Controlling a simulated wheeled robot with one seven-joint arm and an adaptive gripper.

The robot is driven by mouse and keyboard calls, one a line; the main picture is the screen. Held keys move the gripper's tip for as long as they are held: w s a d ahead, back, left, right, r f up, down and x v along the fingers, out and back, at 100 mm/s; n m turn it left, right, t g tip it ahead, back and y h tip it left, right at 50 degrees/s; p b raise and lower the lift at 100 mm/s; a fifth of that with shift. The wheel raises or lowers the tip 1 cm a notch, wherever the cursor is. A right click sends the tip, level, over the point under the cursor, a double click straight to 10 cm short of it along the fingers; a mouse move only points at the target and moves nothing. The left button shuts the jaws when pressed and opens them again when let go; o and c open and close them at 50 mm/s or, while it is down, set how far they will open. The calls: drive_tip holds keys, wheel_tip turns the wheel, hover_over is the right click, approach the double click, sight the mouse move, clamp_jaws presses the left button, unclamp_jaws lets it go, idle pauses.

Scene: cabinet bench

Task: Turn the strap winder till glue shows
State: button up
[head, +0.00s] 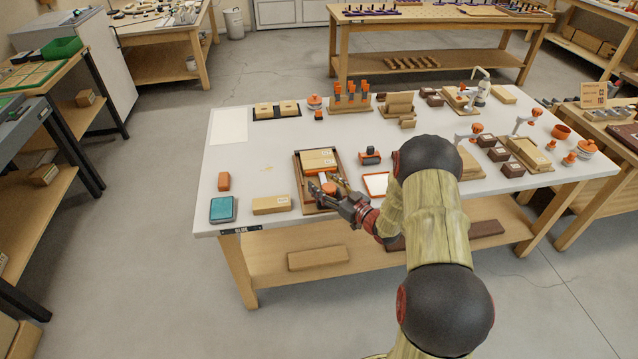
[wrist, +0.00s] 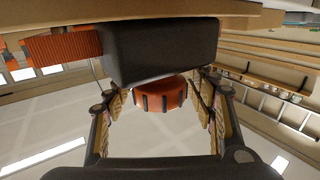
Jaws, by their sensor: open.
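The strap winder's orange ribbed knob (wrist: 163,95) sits under a dark block (wrist: 160,48) in the wrist view. An orange ribbed strap or band (wrist: 62,47) runs off to the left of the block. In the head view the orange knob (head: 329,188) is at the front of a wood-framed tray holding a wooden box (head: 320,160). My gripper (head: 328,183) reaches in from the right. Its open fingers stand on either side of the knob in the wrist view (wrist: 160,90), with gaps visible. I see no glue on the visible wood.
A label reading GLUE (head: 240,230) is on the bench's front left edge. An orange-framed white pad (head: 377,184) lies right, near my arm.

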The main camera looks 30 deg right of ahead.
drive_tip(key=shift+x, duration=1)
drive_tip(key=shift+c, duration=1.3)
drive_tip(key=c, duration=1.1)
